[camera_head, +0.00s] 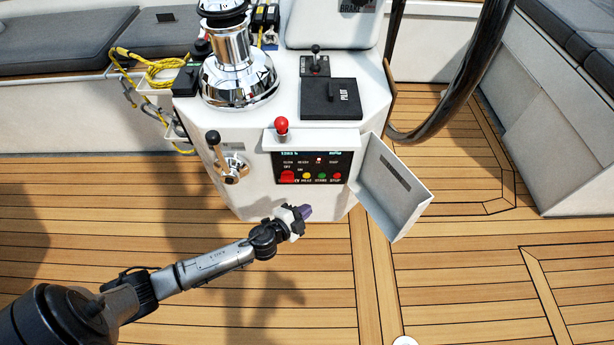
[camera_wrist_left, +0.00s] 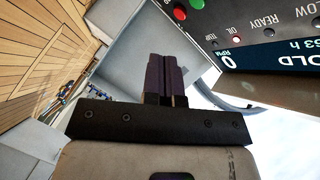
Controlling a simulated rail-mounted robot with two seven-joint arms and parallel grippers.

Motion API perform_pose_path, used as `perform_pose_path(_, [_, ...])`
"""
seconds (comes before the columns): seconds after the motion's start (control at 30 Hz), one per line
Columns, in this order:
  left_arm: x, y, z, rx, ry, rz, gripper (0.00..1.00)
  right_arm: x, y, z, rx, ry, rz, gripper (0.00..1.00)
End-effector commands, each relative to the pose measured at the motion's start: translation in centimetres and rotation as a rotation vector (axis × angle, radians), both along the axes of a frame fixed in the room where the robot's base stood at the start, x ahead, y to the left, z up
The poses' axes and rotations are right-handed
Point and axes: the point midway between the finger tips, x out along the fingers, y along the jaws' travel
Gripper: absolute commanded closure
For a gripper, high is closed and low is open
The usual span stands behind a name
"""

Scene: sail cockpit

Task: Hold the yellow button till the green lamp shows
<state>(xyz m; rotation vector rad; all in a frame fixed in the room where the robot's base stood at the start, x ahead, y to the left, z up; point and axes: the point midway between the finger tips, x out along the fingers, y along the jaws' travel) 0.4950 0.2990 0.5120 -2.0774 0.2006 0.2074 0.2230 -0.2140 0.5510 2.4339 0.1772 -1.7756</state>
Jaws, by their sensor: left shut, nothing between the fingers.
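The yellow button (camera_head: 307,176) sits in the lower row of the black control panel (camera_head: 312,168) on the white console, between a large red control and a green button (camera_head: 322,176). It is not visible in the left wrist view. My left gripper (camera_head: 306,211) is shut and empty, in front of the console and below the panel, apart from the button. Its closed dark fingers (camera_wrist_left: 167,75) also show in the left wrist view. Small lamps sit above the buttons; the OIL lamp (camera_wrist_left: 235,37) glows red, and I see no lamp lit green. My right gripper is out of view.
An open white cover (camera_head: 390,190) juts out right of the panel. A red-knobbed lever (camera_head: 281,126) rises above it, and a black-knobbed lever (camera_head: 213,140) stands to the left. The chrome winch (camera_head: 235,70) is on top. The wooden deck (camera_head: 130,210) in front is clear.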

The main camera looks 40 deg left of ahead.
Motion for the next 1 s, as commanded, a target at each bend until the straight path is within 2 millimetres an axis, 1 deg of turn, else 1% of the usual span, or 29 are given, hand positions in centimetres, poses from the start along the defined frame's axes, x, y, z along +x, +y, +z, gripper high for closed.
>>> perform_pose_path(0.07, [0.0,-0.3,0.1,-0.021,-0.002,-0.010,1.00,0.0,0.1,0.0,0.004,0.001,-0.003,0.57])
perform_pose_path(0.43, [0.0,-0.2,0.1,-0.030,0.000,-0.002,1.00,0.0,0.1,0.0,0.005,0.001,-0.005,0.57])
perform_pose_path(0.57, [0.3,0.1,0.0,-0.029,-0.001,-0.002,1.00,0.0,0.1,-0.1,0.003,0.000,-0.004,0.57])
perform_pose_path(0.67, [0.9,0.6,0.0,-0.027,-0.001,-0.003,1.00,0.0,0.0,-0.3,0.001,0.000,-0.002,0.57])
perform_pose_path(1.0, [4.1,3.3,0.0,-0.027,-0.002,-0.001,1.00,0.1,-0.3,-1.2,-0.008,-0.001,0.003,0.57])
